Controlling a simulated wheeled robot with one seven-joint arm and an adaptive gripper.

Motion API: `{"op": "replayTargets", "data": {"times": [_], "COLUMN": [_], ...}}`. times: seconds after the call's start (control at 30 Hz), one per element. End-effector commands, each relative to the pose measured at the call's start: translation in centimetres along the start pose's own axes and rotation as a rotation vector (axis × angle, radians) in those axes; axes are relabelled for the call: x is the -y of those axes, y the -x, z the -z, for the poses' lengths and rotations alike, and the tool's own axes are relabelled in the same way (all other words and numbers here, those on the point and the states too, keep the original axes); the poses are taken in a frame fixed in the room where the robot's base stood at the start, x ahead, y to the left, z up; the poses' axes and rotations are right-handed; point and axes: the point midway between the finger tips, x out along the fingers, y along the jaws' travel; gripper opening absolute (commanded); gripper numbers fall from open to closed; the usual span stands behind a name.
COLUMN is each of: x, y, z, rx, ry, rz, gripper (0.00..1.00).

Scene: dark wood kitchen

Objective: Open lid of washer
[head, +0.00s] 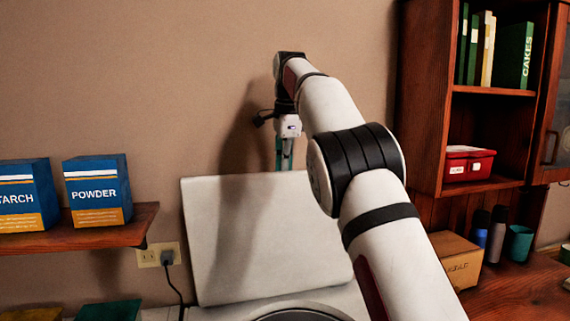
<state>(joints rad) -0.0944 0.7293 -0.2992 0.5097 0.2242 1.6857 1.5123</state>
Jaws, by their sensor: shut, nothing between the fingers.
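The washer's white lid (225,245) stands raised, nearly upright, in front of the wall in the head view. The washer's white top (215,312) shows at the bottom edge of the frame. Part of the round dark-rimmed opening (300,313) is visible there. My gripper (284,163) points down at the lid's upper edge, with its thin teal fingers close together and nothing between them. I cannot tell whether the fingertips touch the lid or are behind it. My arm covers the lid's right side.
A wooden shelf (95,234) on the left holds blue starch (25,195) and powder (97,190) boxes. A plugged outlet (158,255) is beside the lid. On the right stand a wooden cabinet (425,100) and a counter with a cardboard box (455,262) and bottles.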

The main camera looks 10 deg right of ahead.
Motion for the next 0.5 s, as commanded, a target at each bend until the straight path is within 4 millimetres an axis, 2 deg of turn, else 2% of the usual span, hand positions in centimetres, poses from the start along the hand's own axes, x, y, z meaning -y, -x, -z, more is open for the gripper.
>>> {"op": "replayTargets", "data": {"times": [0.03, 0.17, 0.2, 0.5], "x": [-0.39, -0.39, -0.4, -0.33], "y": [-2.64, -2.64, -2.64, -2.38], "z": [-0.07, -0.08, -0.09, -0.05], "rx": [0.002, 0.003, 0.003, 0.002], "ry": [-0.001, -0.001, -0.001, -0.002], "rz": [-0.054, -0.054, -0.054, -0.047], "gripper": [0.0, 0.28, 0.31, 0.31]}}
